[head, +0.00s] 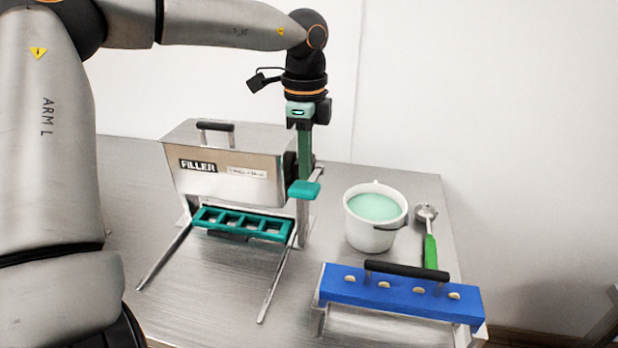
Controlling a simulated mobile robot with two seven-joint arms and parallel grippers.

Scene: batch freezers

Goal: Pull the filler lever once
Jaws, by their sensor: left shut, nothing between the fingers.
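The filler (225,165) is a steel box labelled FILLER, with a black handle on its lid, standing on the left of the steel table. Its lever (304,188) shows as a teal grip at the machine's right side. A teal mold with several openings (243,224) sits at the filler's front, at the top of two sloping rails. My left gripper (304,172) points down, shut and empty, with its slim green fingers just above and behind the lever grip. I cannot tell whether they touch. My right gripper is out of view.
A white bucket of pale green mix (362,238) stands right of the filler. A scoop with a green handle (430,250) lies beside it. A blue stick holder with a black handle (395,294) rests on a stand at the front right. Bare table (195,305) lies in front.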

